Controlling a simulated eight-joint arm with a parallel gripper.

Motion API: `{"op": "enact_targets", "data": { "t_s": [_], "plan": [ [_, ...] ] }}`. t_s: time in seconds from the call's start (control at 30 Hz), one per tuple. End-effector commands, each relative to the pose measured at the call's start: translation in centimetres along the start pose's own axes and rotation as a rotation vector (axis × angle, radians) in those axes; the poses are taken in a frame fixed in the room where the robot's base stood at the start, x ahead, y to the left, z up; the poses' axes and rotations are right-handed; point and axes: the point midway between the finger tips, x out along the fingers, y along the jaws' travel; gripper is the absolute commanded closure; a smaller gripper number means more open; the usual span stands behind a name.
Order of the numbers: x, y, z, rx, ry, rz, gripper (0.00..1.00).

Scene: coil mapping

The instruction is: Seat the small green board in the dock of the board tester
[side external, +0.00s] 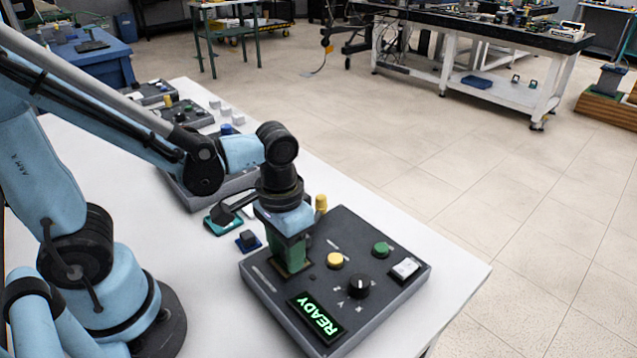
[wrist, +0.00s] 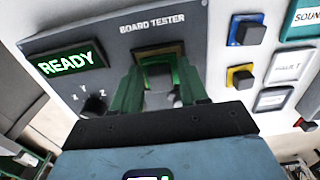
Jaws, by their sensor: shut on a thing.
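The board tester (side external: 262,285) is a dark grey box with a lit green READY display. It also shows in the wrist view (wrist: 60,42) with its name printed on top. Its dock (wrist: 176,46) is a brown-rimmed recess, partly hidden by my gripper. My gripper (side external: 291,262) points down at the dock; its green fingers (wrist: 158,72) also show in the wrist view, on either side of the dock's near part. They are shut on the small green board, which is mostly hidden between them. I cannot tell whether the board is fully down in the dock.
The tester's top carries a yellow button (side external: 335,260), a green button (side external: 381,250), a black knob (side external: 358,286) and a white switch (side external: 405,268). A blue-based block (side external: 249,241) and a teal-based part (side external: 222,222) lie close by. The white table (side external: 452,277) is bare at right.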

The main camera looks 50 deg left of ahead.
Motion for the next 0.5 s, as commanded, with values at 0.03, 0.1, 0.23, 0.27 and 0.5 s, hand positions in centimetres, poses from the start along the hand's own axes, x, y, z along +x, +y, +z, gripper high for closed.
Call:
{"op": "enact_targets", "data": {
  "t_s": [0.03,0.1,0.23,0.27,0.5],
  "plan": [
    [0.08,0.0,-0.01,0.0,0.0,0.0,0.86],
    [0.15,0.0,0.0,0.0,0.0,0.0,0.86],
    [0.16,0.0,0.01,0.0,0.0,0.0,0.86],
    [0.16,0.0,0.01,0.0,0.0,0.0,0.86],
    [0.16,0.0,0.01,0.0,0.0,0.0,0.49]
  ]
}}
